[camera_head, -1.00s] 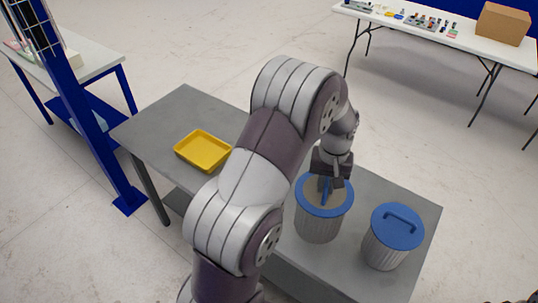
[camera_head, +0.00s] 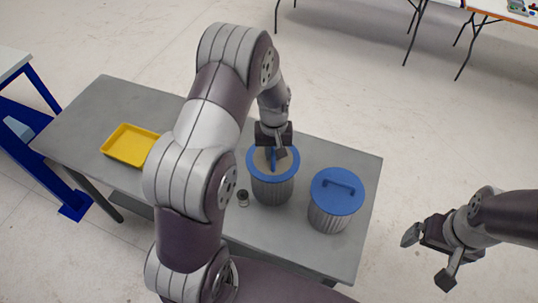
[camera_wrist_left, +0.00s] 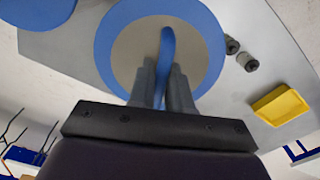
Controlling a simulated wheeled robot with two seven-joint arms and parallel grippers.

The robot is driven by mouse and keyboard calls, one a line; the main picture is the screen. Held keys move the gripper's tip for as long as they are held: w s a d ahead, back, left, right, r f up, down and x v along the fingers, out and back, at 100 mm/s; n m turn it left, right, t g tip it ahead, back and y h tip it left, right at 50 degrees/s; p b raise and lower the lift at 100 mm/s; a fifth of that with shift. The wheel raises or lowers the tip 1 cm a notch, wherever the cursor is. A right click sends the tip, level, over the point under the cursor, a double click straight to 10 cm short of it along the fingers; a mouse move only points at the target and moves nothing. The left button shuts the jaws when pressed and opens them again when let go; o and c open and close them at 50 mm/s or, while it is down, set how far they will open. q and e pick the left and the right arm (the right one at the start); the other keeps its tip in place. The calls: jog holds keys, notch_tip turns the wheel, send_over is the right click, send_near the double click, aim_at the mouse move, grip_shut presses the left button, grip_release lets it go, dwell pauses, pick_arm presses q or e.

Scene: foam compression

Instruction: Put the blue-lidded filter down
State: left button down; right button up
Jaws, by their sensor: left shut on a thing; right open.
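A grey ribbed filter (camera_head: 272,189) has a blue-rimmed top with a pale centre and a blue bar handle. My left gripper (camera_head: 274,153) is above it, shut on that handle. The wrist view shows the blue handle (camera_wrist_left: 167,48) between the left fingers (camera_wrist_left: 162,82). The filter looks upright over the grey table (camera_head: 200,120); I cannot tell whether its base touches. A second ribbed canister (camera_head: 330,216) with a full blue lid (camera_head: 337,197) and handle stands to its right. My right gripper (camera_head: 428,258) is open and empty, right of the table.
A yellow tray (camera_head: 130,145) lies on the table's left part. A small dark cylinder (camera_head: 243,198) stands just left of the held filter; the wrist view shows two such pieces (camera_wrist_left: 248,62). My left arm hides part of the table. White tables stand behind.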

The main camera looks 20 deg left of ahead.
pick_arm(q)
notch_tip(320, 180, down, 4)
jog(key=shift+s+r+p, duration=0.1)
jog(key=shift+r+p, duration=0.05)
jog(key=shift+p, duration=0.5)
jog(key=shift+f, duration=0.3)
jog(key=c, duration=1.1)
grip_release()
jog(key=shift+o, duration=0.2)
jog(key=shift+r, duration=0.15)
jog(key=shift+r+b, duration=0.15)
jog(key=shift+b, duration=0.15)
jog(key=r+b, duration=0.1)
jog(key=r, duration=0.3)
jog(key=r+b, duration=0.1)
jog(key=r, duration=0.2)
jog(key=r+b, duration=0.2)
jog(key=r, duration=0.2)
jog(key=shift+s+d+r, duration=0.15)
jog(key=shift+s+r, duration=0.15)
jog(key=s+d+m, duration=0.2)
jog(key=s, duration=0.5)
jog(key=s+d+r+m+t, duration=0.1)
jog(key=s+d+m, duration=0.1)
jog(key=s, duration=0.6)
jog(key=shift+d+m, duration=0.25)
jog(key=shift+m, duration=0.45)
